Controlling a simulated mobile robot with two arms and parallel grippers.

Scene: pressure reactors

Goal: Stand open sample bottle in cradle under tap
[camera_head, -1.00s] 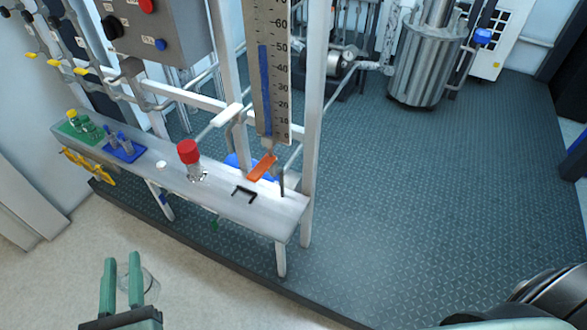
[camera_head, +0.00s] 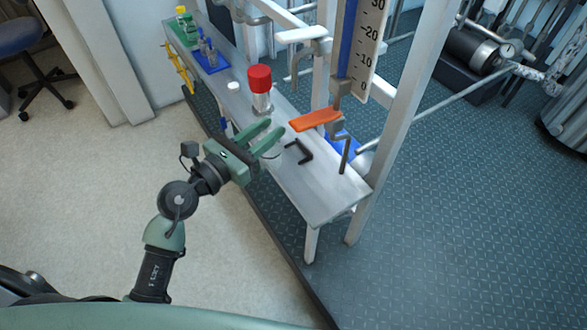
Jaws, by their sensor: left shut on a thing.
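My left gripper (camera_head: 274,127) is over the front edge of the white bench, to the left of the black cradle. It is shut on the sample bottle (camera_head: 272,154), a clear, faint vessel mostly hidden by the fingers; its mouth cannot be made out. The cradle (camera_head: 299,153) is a small black bracket on the bench top, with nothing seen standing in it. The tap (camera_head: 345,150) has an orange lever (camera_head: 315,119) and a thin grey spout pointing down, to the right of the cradle. My right gripper is out of view.
A red-capped jar (camera_head: 261,92) stands on the bench (camera_head: 325,198) just behind my left gripper. A white cap (camera_head: 233,86) lies left of it. Blue (camera_head: 212,62) and green trays with small bottles are farther left. White frame posts rise behind the tap.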

